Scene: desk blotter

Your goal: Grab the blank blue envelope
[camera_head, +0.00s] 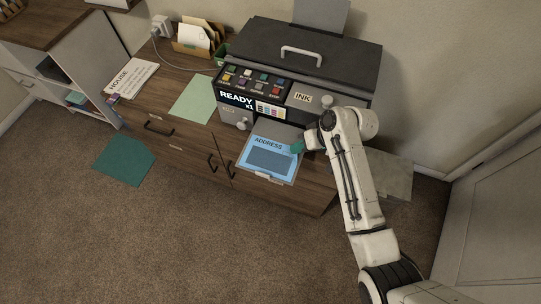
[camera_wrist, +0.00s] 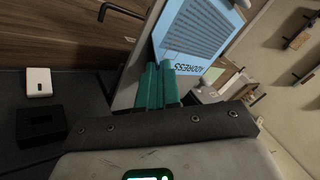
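A blue envelope (camera_head: 258,142) printed ADDRESS, with a dark block below the word, lies on the printer's front output tray (camera_head: 262,178). It also shows in the wrist view (camera_wrist: 200,32), just beyond my fingertips. I make out no plain blue envelope without print. My gripper (camera_head: 297,147) has teal fingers and is at the envelope's right edge. In the wrist view my fingers (camera_wrist: 160,66) are close together, side by side, over the near corner of the envelope. Whether its edge is between them is hidden.
The dark printer (camera_head: 300,58) stands on a wooden cabinet (camera_head: 170,125). A pale green sheet (camera_head: 190,98) and a HOUSE sign (camera_head: 130,76) lie left of it. A box of envelopes (camera_head: 200,48) is behind. A teal sheet (camera_head: 124,160) lies on the carpet, which has free room in front.

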